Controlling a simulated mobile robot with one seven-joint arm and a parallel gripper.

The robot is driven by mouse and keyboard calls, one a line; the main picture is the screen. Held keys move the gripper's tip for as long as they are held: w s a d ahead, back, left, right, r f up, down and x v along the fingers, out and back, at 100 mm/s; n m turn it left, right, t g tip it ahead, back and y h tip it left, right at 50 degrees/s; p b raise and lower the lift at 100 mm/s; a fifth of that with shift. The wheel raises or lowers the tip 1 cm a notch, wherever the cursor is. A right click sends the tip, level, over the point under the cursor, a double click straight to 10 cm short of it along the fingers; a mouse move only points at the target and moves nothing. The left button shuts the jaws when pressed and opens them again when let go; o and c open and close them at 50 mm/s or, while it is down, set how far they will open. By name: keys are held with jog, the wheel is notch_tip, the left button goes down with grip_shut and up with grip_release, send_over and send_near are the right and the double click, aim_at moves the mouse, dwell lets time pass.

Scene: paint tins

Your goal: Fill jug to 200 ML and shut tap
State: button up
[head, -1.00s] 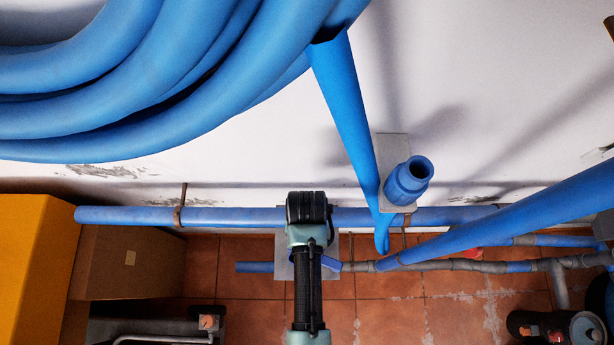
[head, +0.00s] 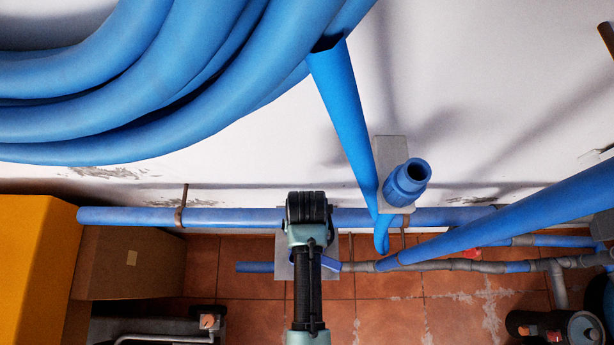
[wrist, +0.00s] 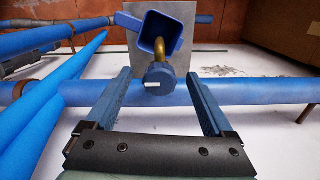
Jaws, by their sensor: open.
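In the wrist view a blue jug (wrist: 144,28) stands on a grey plate (wrist: 204,60). Its open mouth faces the camera, and a curved brass spout (wrist: 160,47) ends over it. A round dark-blue tap knob (wrist: 160,79) with a small white label is at the near end of the spout. My gripper (wrist: 159,74) is open, its two fingers on either side of the knob with gaps left and right. Whether it touches the knob lengthwise I cannot tell. The water level and any flow cannot be made out. In the head view my arm hides the tap and most of the jug.
A blue pipe (head: 235,217) runs along the white wall behind the tap. A blue socket (head: 407,184) and slanting blue pipes (head: 500,222) are to the right. A blue hose coil (head: 130,90) hangs upper left. Boxes (head: 130,264) stand at left on the tiled floor.

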notch_tip(320, 180, up, 6)
jog(key=p, duration=0.6)
jog(key=shift+r, duration=0.25)
jog(key=shift+f, duration=0.1)
